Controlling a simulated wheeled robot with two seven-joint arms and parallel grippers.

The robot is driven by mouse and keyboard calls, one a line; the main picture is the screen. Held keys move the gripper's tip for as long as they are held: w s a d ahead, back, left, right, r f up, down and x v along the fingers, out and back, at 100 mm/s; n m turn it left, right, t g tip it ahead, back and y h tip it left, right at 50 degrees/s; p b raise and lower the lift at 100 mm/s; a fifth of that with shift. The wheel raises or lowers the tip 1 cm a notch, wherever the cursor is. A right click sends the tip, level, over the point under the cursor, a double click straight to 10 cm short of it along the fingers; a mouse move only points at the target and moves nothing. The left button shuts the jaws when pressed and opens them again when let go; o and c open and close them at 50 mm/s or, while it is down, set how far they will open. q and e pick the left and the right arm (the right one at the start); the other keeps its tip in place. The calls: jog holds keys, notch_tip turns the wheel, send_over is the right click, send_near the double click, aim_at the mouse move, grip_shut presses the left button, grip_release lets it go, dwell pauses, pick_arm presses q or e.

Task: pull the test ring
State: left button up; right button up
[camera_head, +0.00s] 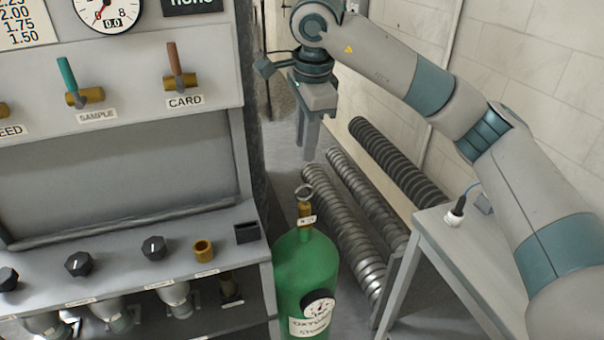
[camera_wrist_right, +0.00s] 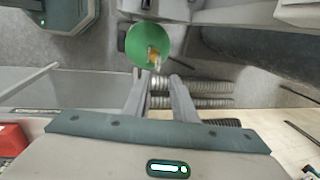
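The test ring (camera_head: 304,192) is a small grey metal ring on top of the brass valve (camera_head: 305,213) of a green oxygen cylinder (camera_head: 306,268). In the right wrist view the cylinder (camera_wrist_right: 137,43) shows from above with its brass fitting (camera_wrist_right: 154,58); I cannot clearly make out the ring there. My right gripper (camera_head: 306,150) hangs with its fingers pointing down, above and apart from the ring in the head view. Its two fingers (camera_wrist_right: 157,75) stand apart with nothing between them. My left gripper is not in view.
A grey panel with a CARD valve (camera_head: 182,80), a SAMPLE valve (camera_head: 84,95) and black knobs (camera_head: 154,248) stands left of the cylinder. Ribbed metal tubes (camera_head: 352,235) lie to its right. A grey table (camera_head: 440,225) is farther right.

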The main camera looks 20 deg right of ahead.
jog(key=shift+w+f+p, duration=0.35)
jog(key=shift+f+p, duration=0.35)
jog(key=shift+f, duration=1.15)
jog(key=shift+w+f+p, duration=0.4)
jog(key=shift+f+p, duration=0.3)
jog(key=shift+f, duration=1.2)
jog(key=shift+w+f+p, duration=0.35)
jog(key=shift+f+p, duration=0.35)
jog(key=shift+f, duration=1.15)
grip_shut()
